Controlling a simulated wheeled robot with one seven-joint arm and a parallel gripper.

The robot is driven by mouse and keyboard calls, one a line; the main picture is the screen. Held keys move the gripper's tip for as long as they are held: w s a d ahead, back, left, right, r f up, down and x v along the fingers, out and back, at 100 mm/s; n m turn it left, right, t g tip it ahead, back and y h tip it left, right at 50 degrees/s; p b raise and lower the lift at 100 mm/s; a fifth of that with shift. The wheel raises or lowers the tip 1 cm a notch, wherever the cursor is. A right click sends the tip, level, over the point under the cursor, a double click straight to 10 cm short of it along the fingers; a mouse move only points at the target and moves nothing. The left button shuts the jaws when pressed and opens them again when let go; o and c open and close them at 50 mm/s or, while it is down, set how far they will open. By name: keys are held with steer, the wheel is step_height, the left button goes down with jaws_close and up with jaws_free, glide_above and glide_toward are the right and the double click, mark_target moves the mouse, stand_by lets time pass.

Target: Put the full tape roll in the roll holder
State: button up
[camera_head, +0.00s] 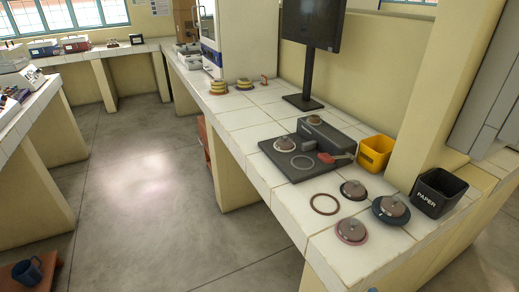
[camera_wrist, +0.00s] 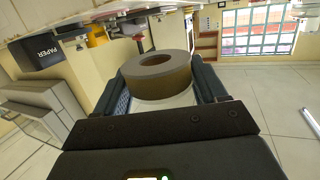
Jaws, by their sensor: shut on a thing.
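A thick brown tape roll (camera_wrist: 158,75) with a round hole sits between the two dark fingers of my gripper (camera_wrist: 160,84) in the wrist view. The gripper is shut on it and it is clear of the counter. Neither the gripper nor the held roll shows in the head view. A dark grey flat unit (camera_head: 274,154) with round discs, a raised block and a red part (camera_head: 340,157) lies on the counter; it looks like the roll holder, but I cannot tell for sure. Its details are small.
Near the unit lie a thin brown ring (camera_head: 324,204) and several round bases with metal knobs, such as one with a blue rim (camera_head: 390,210). A yellow bin (camera_head: 375,153), a black PAPER bin (camera_head: 437,192) and a monitor (camera_head: 314,28) stand behind. Floor beside the counter is free.

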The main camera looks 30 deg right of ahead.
steer(key=w+a+f+n+y, duration=0.2)
steer(key=w+f, duration=0.5)
steer(key=w, duration=0.2)
steer(key=w+a+f+n+y, duration=0.1)
steer(key=w+a+f+y, duration=0.1)
steer(key=w+f, duration=0.5)
steer(key=shift+w+a+f+n+t+y, duration=0.25)
steer(key=shift+w+f+n+t+y, duration=0.25)
steer(key=shift+w, duration=0.7)
